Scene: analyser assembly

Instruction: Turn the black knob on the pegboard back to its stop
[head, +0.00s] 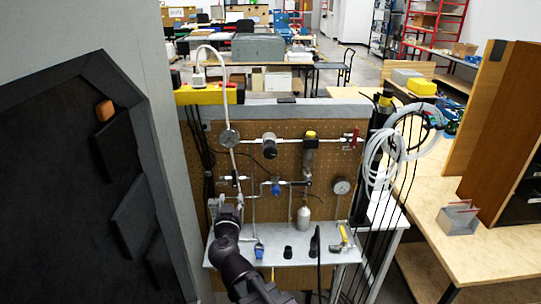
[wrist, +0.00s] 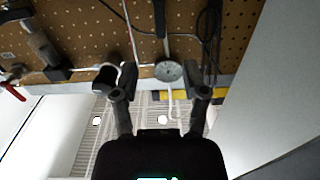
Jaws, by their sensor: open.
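The black knob (head: 269,145) is on a fitting in the upper middle of the brown pegboard (head: 290,205). In the wrist view, which is upside down, the dark knob (wrist: 104,78) shows just left of one finger, partly beside it. My gripper (head: 226,203) is in front of the lower left of the board in the head view, below and left of the knob. In the wrist view my gripper (wrist: 170,76) has its two fingers spread apart, with nothing held between them. I cannot see the knob's turn position.
A round metal disc (head: 229,138) is left of the knob and shows between the fingers in the wrist view. A red-handled valve (head: 352,138), a blue valve (head: 275,187) and a gauge (head: 341,187) share the board. White coiled hoses (head: 385,155) hang at its right.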

